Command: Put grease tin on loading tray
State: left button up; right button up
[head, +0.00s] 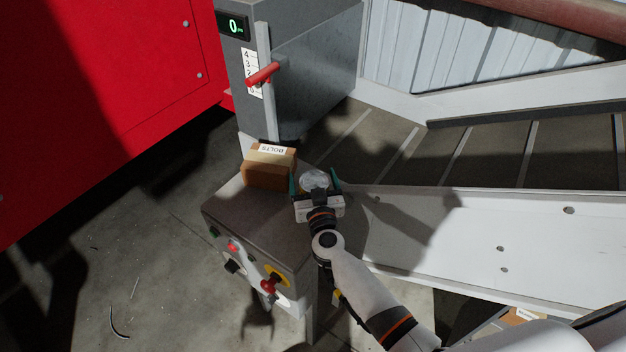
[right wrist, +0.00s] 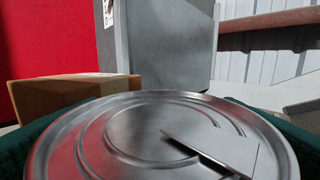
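The grease tin is a round silver metal tin (head: 314,179) at the back right corner of a grey control cabinet. Its ringed lid (right wrist: 120,135) fills the lower part of the right wrist view. My right gripper (head: 315,182) has its teal fingers spread on the left and right sides of the tin. The lid's rim hides where the fingers meet the tin, so I cannot tell whether they grip it. I cannot make out with certainty which surface is the loading tray. My left gripper is not in view.
A cardboard box labelled BOLTS (head: 269,168) stands just left of the tin. The control cabinet (head: 250,209) has buttons and a red knob on its front. A grey post with a red lever (head: 262,75) rises behind. A dark cleated conveyor (head: 430,160) with a pale side wall (head: 470,235) runs right.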

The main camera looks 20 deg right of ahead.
jog(key=shift+r, duration=0.1)
jog(key=shift+s, duration=0.15)
jog(key=s, duration=0.3)
jog(key=s+a, duration=0.1)
jog(key=s, duration=0.7)
jog(key=shift+s+a, duration=0.1)
jog(key=shift+a, duration=0.1)
jog(key=shift+s, duration=0.2)
